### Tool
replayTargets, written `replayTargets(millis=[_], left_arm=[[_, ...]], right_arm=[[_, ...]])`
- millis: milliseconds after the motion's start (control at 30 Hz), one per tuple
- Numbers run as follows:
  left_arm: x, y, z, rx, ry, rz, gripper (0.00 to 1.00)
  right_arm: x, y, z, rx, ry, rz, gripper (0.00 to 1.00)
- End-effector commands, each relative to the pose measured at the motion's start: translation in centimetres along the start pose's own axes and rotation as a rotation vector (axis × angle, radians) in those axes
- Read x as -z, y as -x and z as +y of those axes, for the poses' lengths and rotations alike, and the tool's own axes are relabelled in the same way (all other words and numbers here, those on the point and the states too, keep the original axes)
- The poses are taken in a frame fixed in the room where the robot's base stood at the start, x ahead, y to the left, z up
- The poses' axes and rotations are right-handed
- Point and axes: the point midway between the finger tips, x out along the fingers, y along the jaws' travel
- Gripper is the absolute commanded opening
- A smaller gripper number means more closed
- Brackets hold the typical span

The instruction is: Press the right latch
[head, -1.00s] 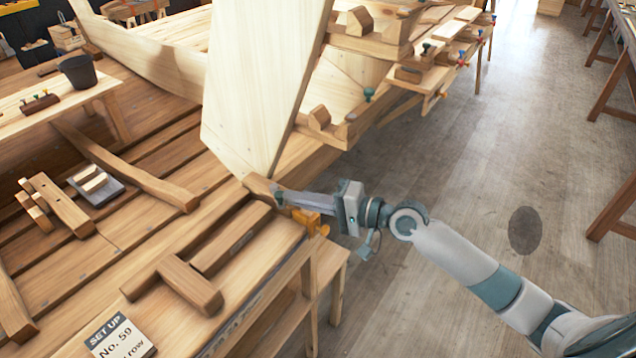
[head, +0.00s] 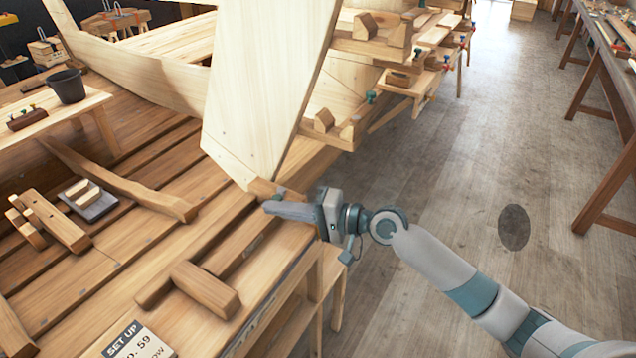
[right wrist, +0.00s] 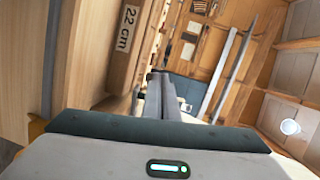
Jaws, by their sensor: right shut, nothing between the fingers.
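My right gripper (head: 268,207) is shut and empty. Its fingers point left, over the bench edge near the foot of the pale upright board (head: 262,85). In the right wrist view its closed fingers (right wrist: 160,95) point away past a wooden beam with a 22 cm label (right wrist: 127,28). A small orange-yellow part (right wrist: 37,128) shows at the left of that view, partly hidden by the gripper body; I cannot tell if it is the right latch. No latch shows clearly in the head view. My left gripper is out of view.
The wooden bench (head: 110,255) carries a T-shaped wooden piece (head: 205,290), a set-up sign (head: 138,342) and a small block set (head: 88,197). A dark bucket (head: 67,86) stands at the left. The hull's planks and clamps lie beyond.

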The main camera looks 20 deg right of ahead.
Motion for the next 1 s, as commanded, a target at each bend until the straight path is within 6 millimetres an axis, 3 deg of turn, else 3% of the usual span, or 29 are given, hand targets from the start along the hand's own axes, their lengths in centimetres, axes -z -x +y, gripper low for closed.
replayTargets(millis=[400, 1000], left_arm=[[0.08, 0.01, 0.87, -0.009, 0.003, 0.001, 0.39], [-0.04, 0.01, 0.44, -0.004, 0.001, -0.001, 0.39]], right_arm=[[0.01, -0.04, -0.01, 0.000, 0.001, 0.001, 0.00], [0.01, -0.03, -0.01, 0.000, 0.001, 0.001, 0.00]])
